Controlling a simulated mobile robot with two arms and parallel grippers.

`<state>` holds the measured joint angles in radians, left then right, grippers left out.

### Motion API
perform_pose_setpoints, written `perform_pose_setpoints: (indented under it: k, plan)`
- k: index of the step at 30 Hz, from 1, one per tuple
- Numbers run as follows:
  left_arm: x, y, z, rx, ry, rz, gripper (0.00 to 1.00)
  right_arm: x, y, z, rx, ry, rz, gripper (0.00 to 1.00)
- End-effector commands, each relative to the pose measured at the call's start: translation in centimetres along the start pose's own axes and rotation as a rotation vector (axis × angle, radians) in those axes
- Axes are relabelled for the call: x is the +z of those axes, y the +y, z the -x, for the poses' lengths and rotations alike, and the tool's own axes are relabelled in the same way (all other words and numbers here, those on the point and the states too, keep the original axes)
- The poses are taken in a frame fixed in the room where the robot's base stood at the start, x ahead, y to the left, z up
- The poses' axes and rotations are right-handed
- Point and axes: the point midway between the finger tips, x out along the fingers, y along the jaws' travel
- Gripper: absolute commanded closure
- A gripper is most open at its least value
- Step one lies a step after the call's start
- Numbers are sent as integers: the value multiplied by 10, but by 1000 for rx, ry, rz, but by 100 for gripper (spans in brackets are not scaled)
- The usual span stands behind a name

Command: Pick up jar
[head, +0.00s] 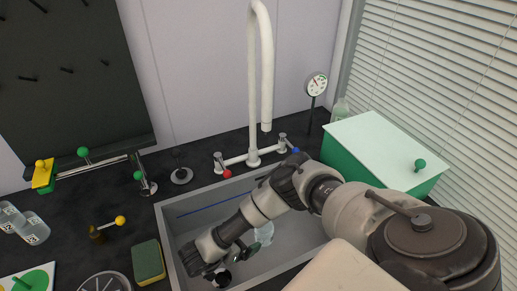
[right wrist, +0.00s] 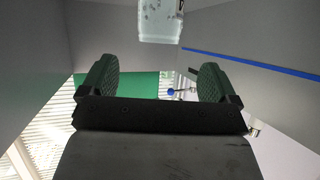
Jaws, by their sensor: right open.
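A translucent, pale jar (head: 264,232) is inside the grey sink (head: 182,228), partly hidden behind my right arm in the head view. In the right wrist view the jar (right wrist: 160,22) is at the top edge, cut off by the frame, beyond the fingertips and roughly in line with the gap. My right gripper (right wrist: 155,78) is open, with two green-padded fingers apart and nothing between them. In the head view my right gripper (head: 232,264) is low in the sink, left of the jar and apart from it. My left gripper is not in view.
A white faucet (head: 252,110) rises behind the sink. A green box with a pale lid (head: 372,145) stands at the right. A sponge (head: 149,262) lies left of the sink. Two labelled containers (head: 33,228) are at the far left. The sink walls surround my gripper closely.

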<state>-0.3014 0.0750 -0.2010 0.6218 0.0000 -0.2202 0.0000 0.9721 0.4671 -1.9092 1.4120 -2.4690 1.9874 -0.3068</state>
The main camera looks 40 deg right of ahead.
Motion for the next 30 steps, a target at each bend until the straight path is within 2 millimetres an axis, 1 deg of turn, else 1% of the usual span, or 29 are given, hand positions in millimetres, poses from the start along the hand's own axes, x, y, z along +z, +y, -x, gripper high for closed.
perform_pose_setpoints:
  k: [1, 3, 6, 10, 13, 15, 18, 21, 24, 29, 30]
  plan:
    - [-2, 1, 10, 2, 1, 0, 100, -4, 7, 2, -28, 37, 23, 9]
    - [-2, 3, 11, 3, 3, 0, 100, -2, 13, -1, -50, 67, 40, 9]
    - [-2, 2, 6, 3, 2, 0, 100, 0, 15, -12, -60, 83, 47, 9]
    - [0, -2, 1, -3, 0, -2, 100, 1, 14, -26, -59, 83, 46, 9]
    - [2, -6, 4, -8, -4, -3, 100, 0, 13, -36, -59, 85, 46, 9]
    - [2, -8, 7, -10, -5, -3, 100, 2, 12, -47, -57, 85, 46, 9]
    - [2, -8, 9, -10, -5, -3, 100, 4, 11, -62, -58, 84, 47, 9]
    - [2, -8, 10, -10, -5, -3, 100, 3, 9, -73, -60, 82, 46, 9]
    - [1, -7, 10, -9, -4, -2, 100, 3, 9, -77, -61, 82, 46, 9]
    - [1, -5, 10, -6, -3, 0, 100, 4, 9, -77, -61, 81, 46, 9]
    - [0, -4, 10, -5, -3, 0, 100, 4, 9, -77, -61, 81, 46, 11]
